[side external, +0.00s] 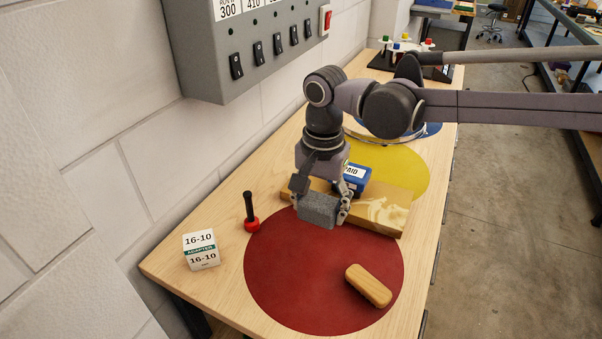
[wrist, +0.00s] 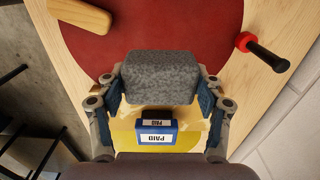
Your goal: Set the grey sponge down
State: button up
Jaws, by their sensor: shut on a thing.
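The grey sponge (side external: 318,209) is a speckled block. My gripper (side external: 320,206) is shut on it, with one finger on each side. In the side external view it is in front of the wooden box's near side and over the far part of the red disc (side external: 300,265). I cannot tell whether it hangs just above the disc or touches it. In the wrist view the sponge (wrist: 160,77) sits between the fingers (wrist: 160,92), with the red disc (wrist: 205,25) behind it.
A tan block (side external: 368,286) lies on the red disc's near right. A wooden box (side external: 385,212) with a blue PAID stamp (side external: 355,178) is behind the sponge. A red-and-black plunger (side external: 250,215) and white adapter box (side external: 201,250) stand left. The disc's middle is clear.

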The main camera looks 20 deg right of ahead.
send_over(273, 272)
notch_tip(273, 272, down, 6)
jog(key=shift+f, duration=2.15)
jog(key=shift+f, duration=0.1)
jog(key=o, duration=0.8)
jog(key=shift+o, duration=0.2)
